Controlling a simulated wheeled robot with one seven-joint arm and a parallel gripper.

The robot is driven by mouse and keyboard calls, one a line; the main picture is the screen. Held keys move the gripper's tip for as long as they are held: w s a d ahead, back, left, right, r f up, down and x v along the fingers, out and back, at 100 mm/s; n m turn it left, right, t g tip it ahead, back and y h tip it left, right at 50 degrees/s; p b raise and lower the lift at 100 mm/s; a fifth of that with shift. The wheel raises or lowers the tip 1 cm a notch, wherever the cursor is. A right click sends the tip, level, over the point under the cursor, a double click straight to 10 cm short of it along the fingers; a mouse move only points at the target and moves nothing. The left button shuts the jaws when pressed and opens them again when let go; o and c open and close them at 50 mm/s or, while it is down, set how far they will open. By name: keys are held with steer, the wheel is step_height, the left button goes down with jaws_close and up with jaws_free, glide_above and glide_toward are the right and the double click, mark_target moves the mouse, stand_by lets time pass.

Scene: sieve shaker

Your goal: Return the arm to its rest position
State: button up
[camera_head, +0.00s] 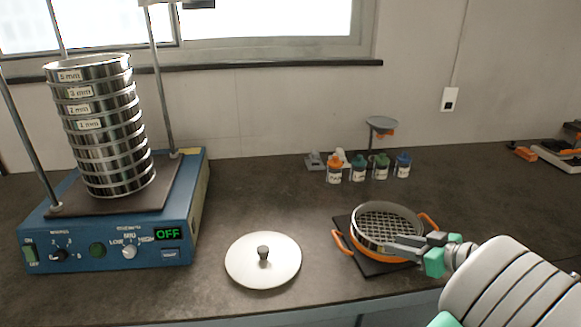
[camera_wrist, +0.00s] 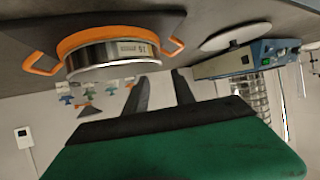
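My gripper (camera_head: 396,245) is at the right front of a metal mesh sieve (camera_head: 386,220), overlapping its rim in the head view. The wrist view, which looks upside down, shows my gripper (camera_wrist: 160,75) with its two dark fingers apart and nothing between them. The sieve (camera_wrist: 112,52) lies off to the left of the fingers there; I cannot tell whether they touch it. The sieve sits in an orange-handled holder (camera_head: 341,243) on a dark base plate. My white arm comes in from the lower right of the head view.
A blue sieve shaker (camera_head: 120,245) with a stack of sieves (camera_head: 104,125) stands at left, its display reading OFF. A white round lid (camera_head: 262,268) lies between shaker and sieve. Several small bottles (camera_head: 357,168) and a funnel stand (camera_head: 381,125) are behind.

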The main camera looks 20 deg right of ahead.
steer(key=w+a+r+g+p, duration=0.1)
steer(key=w+a+g+p, duration=0.2)
steer(key=a, duration=0.5)
steer(key=w+a+g+p, duration=0.25)
steer(key=w+a, duration=0.25)
steer(key=a, duration=0.4)
steer(key=s+a+r+m+g+h+p, duration=0.1)
steer(key=s+a, duration=0.3)
steer(key=a, duration=0.4)
steer(key=s+a+r+m+g+h+p, duration=0.1)
steer(key=s+a+r+g+p, duration=0.2)
steer(key=s+a, duration=0.2)
steer(key=a, duration=0.3)
steer(key=shift+s+h+p, duration=0.2)
steer(key=shift+h+p, duration=0.1)
steer(key=shift+p, duration=0.05)
steer(key=shift+r, duration=0.1)
